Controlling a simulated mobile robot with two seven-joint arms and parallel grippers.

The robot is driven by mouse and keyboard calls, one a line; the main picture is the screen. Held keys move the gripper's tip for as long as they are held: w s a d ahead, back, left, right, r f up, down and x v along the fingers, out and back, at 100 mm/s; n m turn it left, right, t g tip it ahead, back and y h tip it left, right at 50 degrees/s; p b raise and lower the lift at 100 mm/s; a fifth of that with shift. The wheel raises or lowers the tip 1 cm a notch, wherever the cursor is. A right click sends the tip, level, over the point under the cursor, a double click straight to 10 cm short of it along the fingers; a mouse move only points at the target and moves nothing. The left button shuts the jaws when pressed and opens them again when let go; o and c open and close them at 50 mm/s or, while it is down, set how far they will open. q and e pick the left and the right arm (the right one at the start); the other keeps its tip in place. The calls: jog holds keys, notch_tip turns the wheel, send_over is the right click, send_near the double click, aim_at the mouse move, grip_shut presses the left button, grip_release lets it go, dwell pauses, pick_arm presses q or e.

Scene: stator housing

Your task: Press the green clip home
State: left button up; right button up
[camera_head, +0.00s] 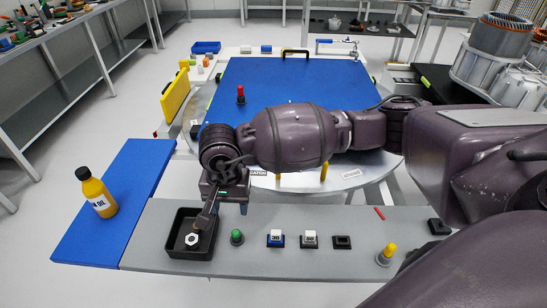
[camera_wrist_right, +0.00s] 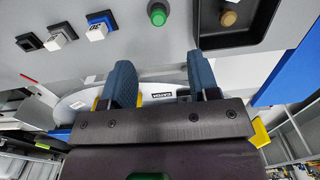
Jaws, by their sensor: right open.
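A green round-topped piece (camera_head: 237,237) stands on the grey bench strip near the front, just right of a black tray. It is the clearest green piece near my right gripper; whether it is the clip I cannot tell. It also shows at the top of the right wrist view (camera_wrist_right: 157,14), upright on the grey surface. My right gripper (camera_head: 228,205) is above the strip's back edge, behind the green piece and apart from it. In the right wrist view its blue fingers (camera_wrist_right: 162,78) are spread with nothing between them. My left gripper is not in view.
The black tray (camera_head: 170,252) holds a hex-shaped piece (camera_head: 192,240). Blue (camera_head: 275,239) and white (camera_head: 309,239) blocks and a yellow-topped piece (camera_head: 387,254) stand to the right. A yellow bottle (camera_head: 97,195) stands on a blue board at left. Bare grey strip lies in front.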

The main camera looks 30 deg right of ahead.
aim_at(236, 233)
jog(key=f, duration=0.7)
jog(key=f+p, duration=0.1)
jog(key=f, duration=0.2)
jog(key=shift+s+f, duration=0.25)
jog(key=shift+f, duration=0.15)
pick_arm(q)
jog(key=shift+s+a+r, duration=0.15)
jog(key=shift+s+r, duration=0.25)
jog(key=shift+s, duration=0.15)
pick_arm(e)
jog(key=c, duration=1)
jog(key=o, duration=0.3)
grip_shut()
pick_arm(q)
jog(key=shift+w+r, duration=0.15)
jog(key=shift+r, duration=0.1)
pick_arm(e)
jog(key=shift+r, duration=0.3)
